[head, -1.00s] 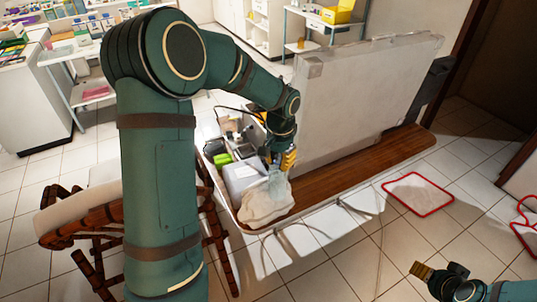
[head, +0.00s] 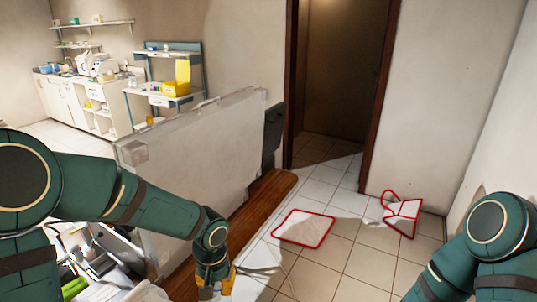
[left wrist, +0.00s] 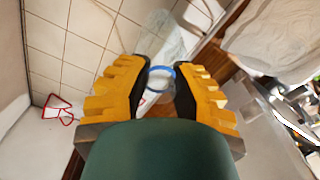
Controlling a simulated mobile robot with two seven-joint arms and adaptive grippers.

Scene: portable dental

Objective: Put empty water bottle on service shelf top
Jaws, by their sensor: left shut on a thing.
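My left gripper (head: 215,283) is at the bottom edge of the head view, beside the wooden board and the white panel. In the left wrist view, its yellow fingers (left wrist: 162,85) are shut on a clear bottle (left wrist: 158,98) with a blue ring near its end. The bottle's lower part is hidden by the gripper, and the head view does not show it clearly. A teal-framed shelf unit (head: 164,97) stands at the back left; I cannot tell if it is the service shelf. My right arm is at the lower right, its gripper out of view.
A yellow box (head: 178,82) sits on the shelf unit. The upright white panel (head: 200,165) on a wooden board (head: 262,195) lies between my left arm and the back. Red-edged white pieces (head: 302,228) lie on the floor. Tiled floor is open toward the doorway.

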